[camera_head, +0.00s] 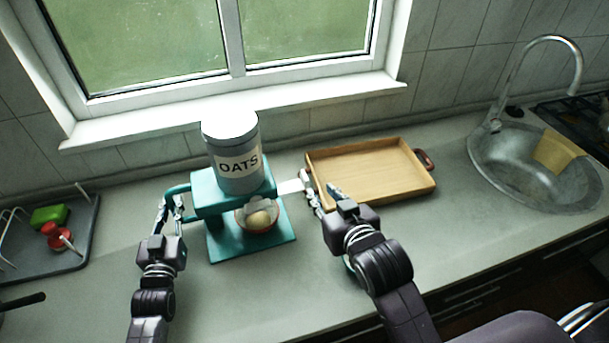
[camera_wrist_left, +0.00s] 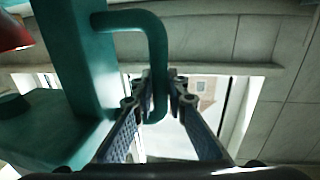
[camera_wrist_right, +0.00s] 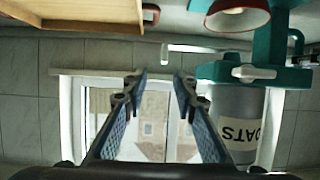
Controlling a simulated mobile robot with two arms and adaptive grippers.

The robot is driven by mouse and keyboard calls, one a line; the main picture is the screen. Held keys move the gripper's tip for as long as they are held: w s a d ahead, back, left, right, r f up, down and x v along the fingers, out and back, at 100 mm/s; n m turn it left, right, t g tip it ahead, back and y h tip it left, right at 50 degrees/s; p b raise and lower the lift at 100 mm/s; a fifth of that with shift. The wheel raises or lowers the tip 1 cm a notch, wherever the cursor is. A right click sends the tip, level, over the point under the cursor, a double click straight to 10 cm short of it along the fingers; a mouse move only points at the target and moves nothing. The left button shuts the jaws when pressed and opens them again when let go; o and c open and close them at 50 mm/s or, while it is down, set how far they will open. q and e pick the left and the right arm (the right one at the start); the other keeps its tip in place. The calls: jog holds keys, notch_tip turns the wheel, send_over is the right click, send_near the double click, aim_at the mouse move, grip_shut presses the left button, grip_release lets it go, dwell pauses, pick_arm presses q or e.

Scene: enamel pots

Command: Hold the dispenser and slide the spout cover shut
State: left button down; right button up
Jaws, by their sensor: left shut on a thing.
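The teal dispenser (camera_head: 206,194) stands upright on the counter with a grey OATS canister (camera_head: 236,165) on top. Its spout cover, a pale flat slide (camera_head: 291,186), sticks out of the right side; it also shows in the right wrist view (camera_wrist_right: 195,49). A bowl (camera_head: 245,219) with a pale heap in it sits on the base under the spout. My left gripper (camera_head: 171,205) is shut on the dispenser's side handle (camera_wrist_left: 158,60). My right gripper (camera_head: 318,190) is open and empty, close to the slide's outer end; in the right wrist view its fingertips (camera_wrist_right: 158,82) are parted.
A wooden tray (camera_head: 370,169) with dark handles lies right of the dispenser, close to my right gripper. A sink (camera_head: 540,195) with a yellow cloth is further right. A drying rack (camera_head: 75,250) with a green sponge stands at the left. The front counter is mostly clear.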

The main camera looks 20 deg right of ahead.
aim_at(306, 178)
jog(key=x, duration=1.2)
jog(key=shift+a+r, duration=0.15)
jog(key=shift+a, duration=0.25)
jog(key=shift+c, duration=0.4)
grip_shut()
